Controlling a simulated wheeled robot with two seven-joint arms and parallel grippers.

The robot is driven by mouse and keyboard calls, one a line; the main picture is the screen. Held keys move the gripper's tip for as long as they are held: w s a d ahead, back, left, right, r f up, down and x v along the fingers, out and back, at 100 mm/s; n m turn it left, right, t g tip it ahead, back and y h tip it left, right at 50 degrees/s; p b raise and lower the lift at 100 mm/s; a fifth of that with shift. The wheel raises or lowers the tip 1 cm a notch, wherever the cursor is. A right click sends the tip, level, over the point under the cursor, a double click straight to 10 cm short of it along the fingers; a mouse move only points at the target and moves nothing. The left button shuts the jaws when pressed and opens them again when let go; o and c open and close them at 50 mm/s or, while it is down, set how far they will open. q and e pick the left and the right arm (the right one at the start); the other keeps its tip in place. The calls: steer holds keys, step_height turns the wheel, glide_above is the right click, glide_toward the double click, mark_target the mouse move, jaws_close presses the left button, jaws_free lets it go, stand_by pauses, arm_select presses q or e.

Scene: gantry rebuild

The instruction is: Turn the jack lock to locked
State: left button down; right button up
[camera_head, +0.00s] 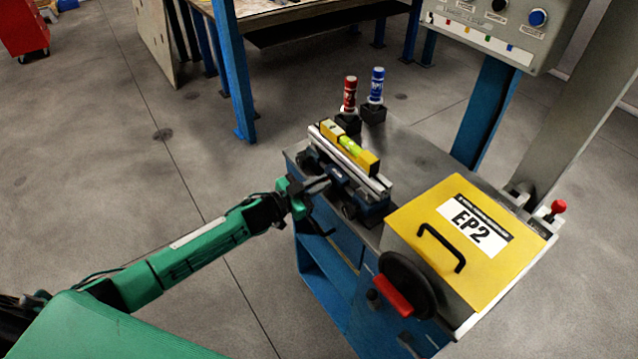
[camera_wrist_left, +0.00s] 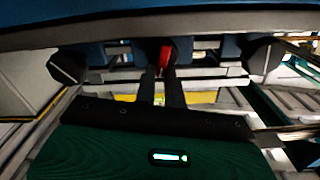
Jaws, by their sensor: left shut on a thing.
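A blue and dark jack (camera_head: 345,190) with a silver rail stands on the grey-topped blue cart. My left gripper (camera_head: 322,184) reaches its near left side from the left. In the left wrist view, the fingers of my left gripper (camera_wrist_left: 161,75) point at the jack's underside and are shut on a small red piece (camera_wrist_left: 166,52), which looks like the jack lock. Most of that piece is hidden between the fingertips, so its turn angle cannot be told. The lock is hidden in the head view. My right gripper is not in view.
A yellow spirit level (camera_head: 350,148) lies on the rail. To the right are a yellow EP2 cover (camera_head: 430,212) and a black handwheel with red grip (camera_head: 393,294).

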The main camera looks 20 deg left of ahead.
arm_select(q)
steer(key=shift+s+d+f+m+b, duration=0.25)
steer(key=shift+m+b, duration=0.65)
steer(key=shift+m, duration=1.65)
steer(key=shift+d+f+m+b, duration=0.1)
steer(key=shift+f+m+b, duration=0.5)
steer(key=shift+m, duration=1.9)
steer(key=shift+s+d+f+m+b, duration=0.15)
steer(key=shift+m+b, duration=1)
steer(key=shift+m, duration=1.4)
steer(key=shift+r, duration=0.1)
steer(key=c, duration=1.5)
jaws_free()
